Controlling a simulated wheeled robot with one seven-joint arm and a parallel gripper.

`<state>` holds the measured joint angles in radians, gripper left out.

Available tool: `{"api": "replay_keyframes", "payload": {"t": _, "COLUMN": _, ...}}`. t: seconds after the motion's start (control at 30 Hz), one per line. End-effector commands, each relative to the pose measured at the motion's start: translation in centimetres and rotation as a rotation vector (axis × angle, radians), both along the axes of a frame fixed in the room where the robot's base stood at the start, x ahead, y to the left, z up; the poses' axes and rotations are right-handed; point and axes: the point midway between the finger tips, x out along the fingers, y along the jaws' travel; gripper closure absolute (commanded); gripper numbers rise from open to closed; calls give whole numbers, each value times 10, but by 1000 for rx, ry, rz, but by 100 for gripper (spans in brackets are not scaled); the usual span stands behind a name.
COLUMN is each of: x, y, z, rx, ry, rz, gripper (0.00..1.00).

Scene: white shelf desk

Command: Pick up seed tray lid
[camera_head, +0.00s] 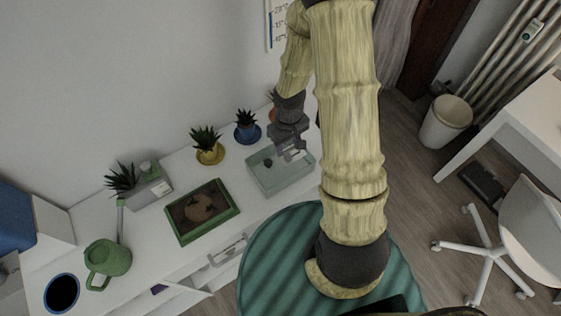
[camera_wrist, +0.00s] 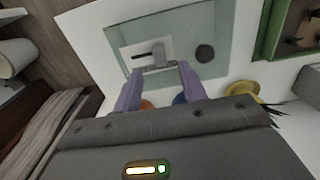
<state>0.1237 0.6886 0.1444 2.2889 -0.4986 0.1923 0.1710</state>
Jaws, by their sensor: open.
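The seed tray lid (camera_head: 282,182) looks like a clear, pale grey-green box on the white desk, right of the green seed tray (camera_head: 234,211). In the wrist view the lid (camera_wrist: 185,28) lies under my gripper, with a dark round spot and a pale slotted plate (camera_wrist: 133,50) on its top. My gripper (camera_head: 291,150) is over the lid, pointing down. In the wrist view its open purple fingers (camera_wrist: 158,70) stand near the slotted plate, with a small grey piece between their tips. I cannot tell whether they touch it.
Potted plants stand along the wall: one in a yellow pot (camera_head: 209,154), one in a blue pot (camera_head: 247,132) and one in a grey planter (camera_head: 150,188). A green watering can (camera_head: 108,260) stands at the left. A round green-striped surface (camera_head: 275,255) is in front of the desk.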

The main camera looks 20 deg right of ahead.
Motion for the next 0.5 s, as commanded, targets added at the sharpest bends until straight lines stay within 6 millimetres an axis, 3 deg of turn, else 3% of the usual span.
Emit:
{"api": "replay_keyframes", "payload": {"t": 0.3, "x": 4, "y": 3, "z": -37, "rx": -1, "ry": 3, "rz": 6, "gripper": 58}}
{"api": "replay_keyframes", "payload": {"t": 0.5, "x": 5, "y": 3, "z": -41, "rx": 0, "ry": 0, "rz": 5, "gripper": 58}}
